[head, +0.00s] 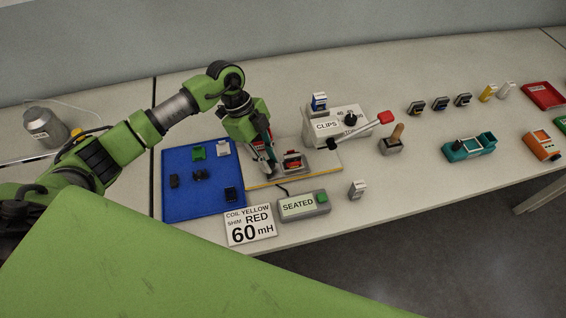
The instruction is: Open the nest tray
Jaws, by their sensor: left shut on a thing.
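The nest tray (293,157) is a small dark holder with a red part in it, on a pale base plate (325,158) with a yellow front edge. My left gripper (269,170) points down at the tray's left side, close against it. Its fingers are shut on a small part there, which looks like the tray's handle; the fingers hide most of it. My right gripper is not in view.
A blue mat (180,205) with small parts lies left. A SEATED box (303,207) and a 60 mH card (250,226) are in front. A teal holder (468,148) stands farther right.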

